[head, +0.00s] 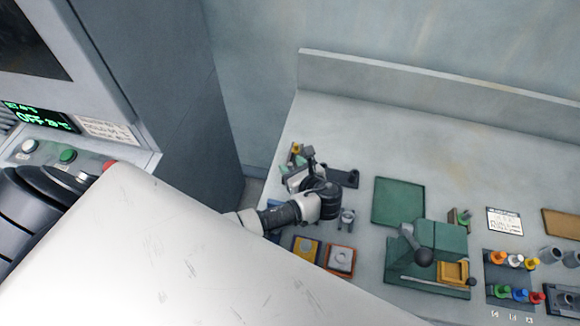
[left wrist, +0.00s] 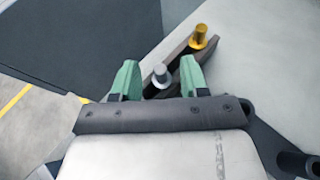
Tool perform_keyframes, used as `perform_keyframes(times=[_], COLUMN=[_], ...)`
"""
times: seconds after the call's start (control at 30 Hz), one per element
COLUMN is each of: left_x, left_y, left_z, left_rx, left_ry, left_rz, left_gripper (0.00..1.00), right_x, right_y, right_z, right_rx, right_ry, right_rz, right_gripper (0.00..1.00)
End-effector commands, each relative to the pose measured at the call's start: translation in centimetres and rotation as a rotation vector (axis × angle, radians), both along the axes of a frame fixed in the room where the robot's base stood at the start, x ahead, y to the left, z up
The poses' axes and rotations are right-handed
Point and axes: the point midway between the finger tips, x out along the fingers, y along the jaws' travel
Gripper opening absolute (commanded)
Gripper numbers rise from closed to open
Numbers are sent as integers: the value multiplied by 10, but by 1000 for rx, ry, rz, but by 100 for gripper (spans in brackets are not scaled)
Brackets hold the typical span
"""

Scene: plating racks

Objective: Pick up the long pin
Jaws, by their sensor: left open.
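My left gripper (head: 300,174) reaches over the left end of the bench in the head view. In the left wrist view its two green fingers (left wrist: 159,82) are open and apart. A silver-grey pin (left wrist: 160,74) shows between the fingers, with no visible grip on it. A yellow pin (left wrist: 201,37) stands farther out, up and right of the fingers, and seems to be the yellow spot (head: 296,149) in the head view. Both pins stand at a dark narrow rack (left wrist: 180,55). I cannot tell from their visible tops which pin is the long one. My right gripper is not in view.
A green mat (head: 399,201) lies right of the gripper, with a green fixture (head: 437,240) in front of it. A rack of coloured pegs (head: 511,277) is at the right. Yellow (head: 306,249) and orange (head: 340,260) trays lie near. A grey cabinet (head: 165,80) stands left.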

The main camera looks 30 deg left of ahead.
Motion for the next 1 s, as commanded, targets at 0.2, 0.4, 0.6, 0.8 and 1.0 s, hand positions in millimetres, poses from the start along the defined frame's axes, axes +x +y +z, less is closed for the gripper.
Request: perform_keyframes(times=[0.2, 0.4, 0.6, 0.8, 1.0], left_x=[0, 0, 0, 0, 0], left_y=[0, 0, 0, -1, 0], left_z=[0, 0, 0, 3, 20], left_rx=[0, 0, 0, 0, -1], left_ry=[0, 1, 0, 0, -4], left_rz=[0, 0, 0, 0, -1], left_gripper=[30, 0, 0, 0, 0], right_x=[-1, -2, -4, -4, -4], right_y=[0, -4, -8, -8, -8], right_z=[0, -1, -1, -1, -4], right_rx=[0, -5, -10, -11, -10], right_ry=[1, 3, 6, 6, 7], right_rz=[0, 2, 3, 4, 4], right_gripper=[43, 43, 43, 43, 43])
